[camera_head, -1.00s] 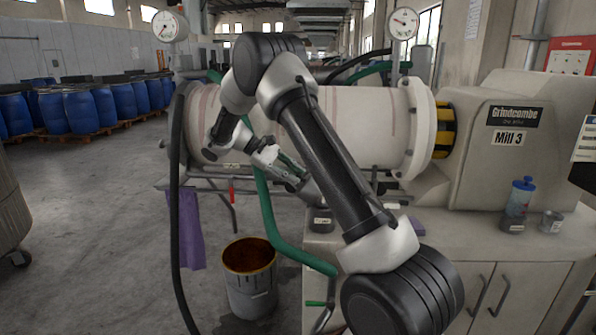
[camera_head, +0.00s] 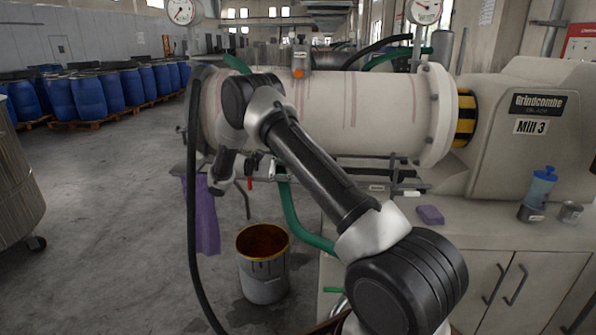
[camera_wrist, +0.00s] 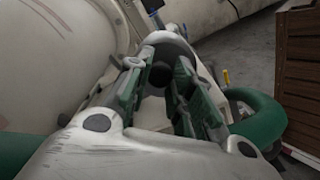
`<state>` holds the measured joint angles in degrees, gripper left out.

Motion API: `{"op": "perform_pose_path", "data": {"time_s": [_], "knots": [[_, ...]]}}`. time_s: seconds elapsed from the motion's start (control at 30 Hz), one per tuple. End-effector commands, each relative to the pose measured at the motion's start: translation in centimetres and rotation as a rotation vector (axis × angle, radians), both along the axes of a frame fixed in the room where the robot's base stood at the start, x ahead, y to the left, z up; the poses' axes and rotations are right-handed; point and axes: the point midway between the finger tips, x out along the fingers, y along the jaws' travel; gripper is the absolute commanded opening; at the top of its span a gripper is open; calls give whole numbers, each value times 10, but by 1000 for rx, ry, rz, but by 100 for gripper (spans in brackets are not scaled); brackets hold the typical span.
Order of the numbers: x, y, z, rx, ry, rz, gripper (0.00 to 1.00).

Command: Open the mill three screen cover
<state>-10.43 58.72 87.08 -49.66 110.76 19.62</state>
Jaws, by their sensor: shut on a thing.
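Mill 3 (camera_head: 330,110) is a cream horizontal cylinder with faint reddish streaks, its name plate (camera_head: 530,127) on the housing at right. My gripper (camera_wrist: 166,70) has green-padded fingers in the wrist view, shut on a dark rounded part (camera_wrist: 172,52) at the fingertips. Whether that part belongs to the screen cover I cannot tell. In the head view my arm reaches across the mill's front to its left half, and the gripper is mostly hidden behind my wrist below the cylinder. No screen cover can be clearly made out.
A bucket (camera_head: 264,280) with a yellow rim stands below the mill. A green hose (camera_head: 293,215) runs beside it, and a black hose (camera_head: 192,230) hangs at left. A purple cloth (camera_head: 207,222) hangs beneath the cylinder. A purple block (camera_head: 430,214) lies on the cabinet top.

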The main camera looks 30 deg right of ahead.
Motion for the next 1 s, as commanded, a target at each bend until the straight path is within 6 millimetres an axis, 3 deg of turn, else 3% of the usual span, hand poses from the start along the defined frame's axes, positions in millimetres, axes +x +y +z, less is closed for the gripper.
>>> {"op": "perform_pose_path", "data": {"time_s": [0.37,0.4,0.5,0.83,1.0], "knots": [[0,0,0,-2,0,1,0],[0,0,0,-2,0,1,30],[0,0,0,-2,1,1,46],[0,0,1,-2,1,1,46],[1,0,21,-2,-2,1,46]]}}
